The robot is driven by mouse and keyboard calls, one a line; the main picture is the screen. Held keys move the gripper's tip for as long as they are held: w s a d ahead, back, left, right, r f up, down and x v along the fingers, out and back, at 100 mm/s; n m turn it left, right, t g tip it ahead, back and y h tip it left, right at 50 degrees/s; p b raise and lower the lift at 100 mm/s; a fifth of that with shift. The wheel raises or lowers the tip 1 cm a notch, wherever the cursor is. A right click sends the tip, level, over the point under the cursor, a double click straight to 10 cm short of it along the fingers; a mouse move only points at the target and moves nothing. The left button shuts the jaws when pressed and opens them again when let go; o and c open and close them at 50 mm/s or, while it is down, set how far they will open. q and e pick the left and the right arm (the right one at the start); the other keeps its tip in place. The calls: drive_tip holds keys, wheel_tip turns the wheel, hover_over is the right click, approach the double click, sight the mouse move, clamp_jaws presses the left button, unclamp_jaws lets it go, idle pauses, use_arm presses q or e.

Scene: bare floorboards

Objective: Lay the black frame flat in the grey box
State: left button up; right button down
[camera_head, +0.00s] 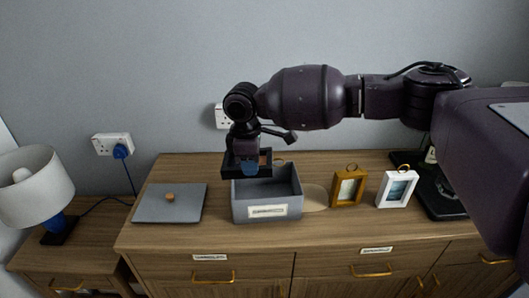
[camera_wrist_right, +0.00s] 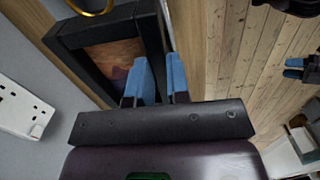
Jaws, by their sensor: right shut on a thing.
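My right gripper (camera_head: 250,168) is shut on the black frame (camera_head: 232,162), just above the back left part of the grey box. In the right wrist view, the blue fingertips (camera_wrist_right: 160,80) pinch one side bar of the black frame (camera_wrist_right: 75,40), which has a brownish picture and a gold ring. The grey box (camera_head: 267,211) is open, with a pale label on its front; the gripper and frame hide part of its back left rim. A small dark gripper with blue tips, seemingly my left one (camera_wrist_right: 295,70), shows at the right wrist view's right edge; its opening is unclear.
A grey lid (camera_head: 170,205) with a wooden knob lies left of the box. A gold frame (camera_head: 348,188) and a white frame (camera_head: 396,189) stand to its right on the wooden dresser (camera_head: 205,238). A lamp (camera_head: 35,187) stands at far left.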

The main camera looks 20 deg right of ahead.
drive_tip(key=shift+n+y, duration=0.5)
drive_tip(key=shift+n, duration=0.1)
drive_tip(key=d, duration=0.1)
drive_tip(key=w+d+r, duration=0.1)
drive_tip(key=d, duration=0.1)
drive_tip(key=w+d, duration=0.1)
drive_tip(key=shift+d+r, duration=0.25)
drive_tip(key=shift+r, duration=0.05)
drive_tip(key=shift+r, duration=0.1)
